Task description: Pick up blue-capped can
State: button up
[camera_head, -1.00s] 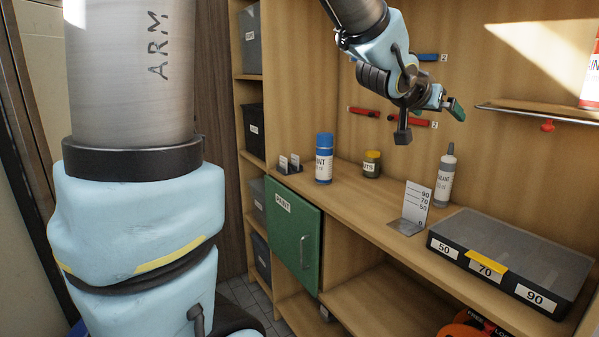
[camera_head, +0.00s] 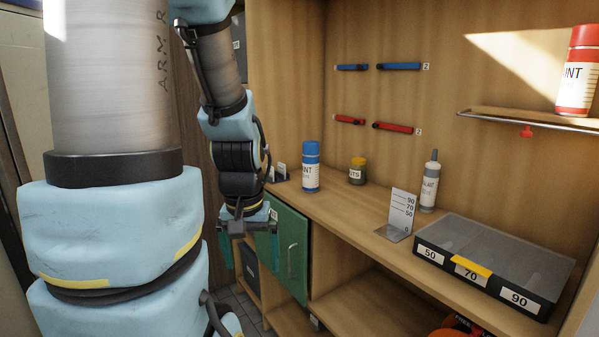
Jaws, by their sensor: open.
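The blue-capped can (camera_head: 311,168) stands upright on the workbench top (camera_head: 340,205), near its left end, with a white label facing me. My gripper (camera_head: 250,258) points down in front of the green cabinet door, left of the can and lower than it in the picture. Its two green-tipped fingers are apart with nothing between them. The gripper and the can are not touching.
A small jar (camera_head: 357,171) and a sealant bottle (camera_head: 429,182) stand right of the can. A metal gauge plate (camera_head: 400,215) and a divided box (camera_head: 490,267) stand further right. A red can (camera_head: 578,72) is on the upper shelf. The green door (camera_head: 291,250) is below the bench.

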aim_at(311, 163)
jog(key=i+j, duration=0.25)
jog(key=i, duration=0.2)
jog(key=i+j+u, duration=0.1)
jog(key=i+j, duration=0.2)
jog(key=i, duration=0.15)
jog(key=i+j, duration=0.25)
jog(key=i, duration=0.2)
